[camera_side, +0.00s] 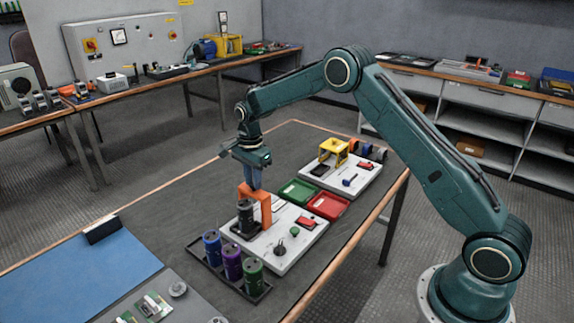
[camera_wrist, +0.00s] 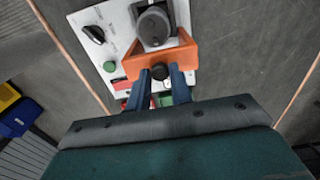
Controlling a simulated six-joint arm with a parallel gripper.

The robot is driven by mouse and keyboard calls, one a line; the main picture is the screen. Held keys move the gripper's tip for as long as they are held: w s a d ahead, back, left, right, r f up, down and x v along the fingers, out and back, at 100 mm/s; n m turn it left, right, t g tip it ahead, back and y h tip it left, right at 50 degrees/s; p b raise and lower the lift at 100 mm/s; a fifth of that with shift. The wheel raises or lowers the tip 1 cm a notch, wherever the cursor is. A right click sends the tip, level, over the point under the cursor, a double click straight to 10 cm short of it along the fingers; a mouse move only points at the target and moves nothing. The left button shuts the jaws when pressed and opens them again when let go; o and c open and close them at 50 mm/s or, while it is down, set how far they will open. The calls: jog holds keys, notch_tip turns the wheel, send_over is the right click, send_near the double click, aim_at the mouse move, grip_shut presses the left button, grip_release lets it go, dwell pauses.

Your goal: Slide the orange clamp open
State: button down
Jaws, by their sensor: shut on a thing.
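The orange clamp (camera_side: 264,204) stands on a white board (camera_side: 284,250) in the side view. It also shows in the wrist view (camera_wrist: 134,60), beside a dark capacitor (camera_wrist: 154,26). The capacitor stands upright on the board in the side view (camera_side: 245,216). My gripper (camera_side: 254,184) comes down from above at the clamp. In the wrist view my blue fingers (camera_wrist: 160,76) are shut on a small dark knob (camera_wrist: 160,72) at the clamp's near side. How far the clamp has slid is hard to tell.
A black tray with blue, purple (camera_side: 232,262) and green capacitors stands in front of the board. The board carries a black dial (camera_wrist: 94,33) and a green button (camera_wrist: 110,66). Green (camera_side: 299,191) and red (camera_side: 329,206) trays lie behind. A blue mat (camera_side: 80,270) lies at left.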

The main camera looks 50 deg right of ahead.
jog(key=shift+d, duration=1.4)
jog(key=c, duration=1.4)
grip_release()
jog(key=shift+c, duration=0.2)
jog(key=shift+r, duration=0.2)
notch_tip(320, 180, up, 7)
jog(key=shift+f, duration=0.2)
